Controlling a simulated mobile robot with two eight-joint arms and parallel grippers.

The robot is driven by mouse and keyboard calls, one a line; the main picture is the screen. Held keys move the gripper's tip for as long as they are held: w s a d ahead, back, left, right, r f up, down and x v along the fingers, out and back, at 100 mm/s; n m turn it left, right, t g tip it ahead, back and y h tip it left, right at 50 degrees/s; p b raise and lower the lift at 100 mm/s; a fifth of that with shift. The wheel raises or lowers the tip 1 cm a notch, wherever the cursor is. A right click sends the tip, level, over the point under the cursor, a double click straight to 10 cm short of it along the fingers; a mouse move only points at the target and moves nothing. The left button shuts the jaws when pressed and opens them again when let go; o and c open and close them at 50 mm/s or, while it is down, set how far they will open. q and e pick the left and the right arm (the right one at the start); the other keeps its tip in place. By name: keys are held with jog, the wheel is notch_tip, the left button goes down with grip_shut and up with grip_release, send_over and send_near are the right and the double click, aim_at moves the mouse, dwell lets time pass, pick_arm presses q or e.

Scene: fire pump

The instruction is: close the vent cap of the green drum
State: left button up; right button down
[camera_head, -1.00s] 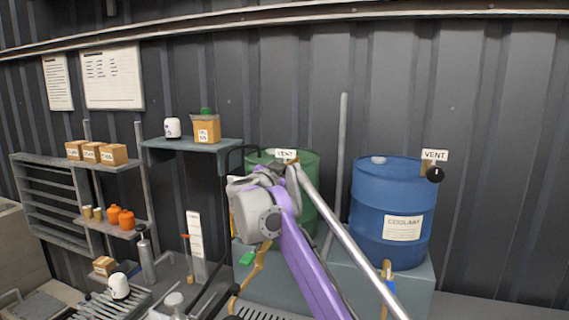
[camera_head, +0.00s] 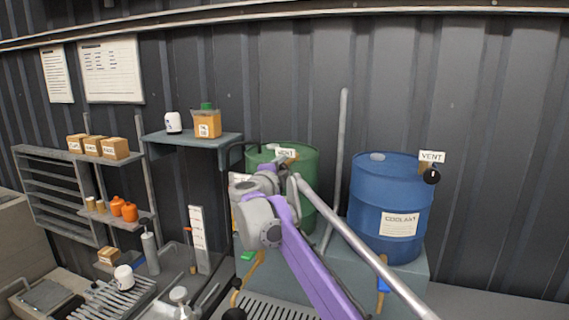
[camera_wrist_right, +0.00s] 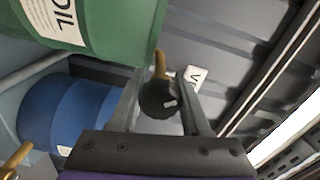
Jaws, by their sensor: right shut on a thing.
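The green drum (camera_head: 307,165) stands on a grey stand against the wall, partly hidden by my right arm; it also shows at the top left of the right wrist view (camera_wrist_right: 125,25). Its white vent label (camera_head: 286,153) is above my wrist. In the right wrist view, the black round vent cap (camera_wrist_right: 158,101) with a pale mark sits on a brass-coloured stem beside the drum. My right gripper (camera_wrist_right: 160,110) has its two fingers on either side of the cap, shut on it. In the head view my wrist hides the cap. My left gripper is not in view.
The blue coolant drum (camera_head: 390,205) stands to the right, with its own vent label (camera_head: 432,156) and black cap (camera_head: 432,177). A pale pole (camera_head: 337,150) rises between the drums. A shelf (camera_head: 190,142) with containers is to the left.

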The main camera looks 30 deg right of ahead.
jog(key=m, duration=0.3)
jog(key=shift+r, duration=0.1)
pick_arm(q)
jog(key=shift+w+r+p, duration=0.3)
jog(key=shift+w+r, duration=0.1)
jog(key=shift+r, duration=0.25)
pick_arm(e)
jog(key=shift+m, duration=2.2)
jog(key=shift+c, duration=1.8)
grip_release()
pick_arm(q)
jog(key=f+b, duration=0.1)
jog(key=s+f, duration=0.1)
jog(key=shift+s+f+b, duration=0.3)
jog(key=shift+b, duration=0.05)
pick_arm(e)
jog(key=v, duration=1)
jog(key=shift+s+a, duration=0.25)
jog(key=shift+s, duration=0.05)
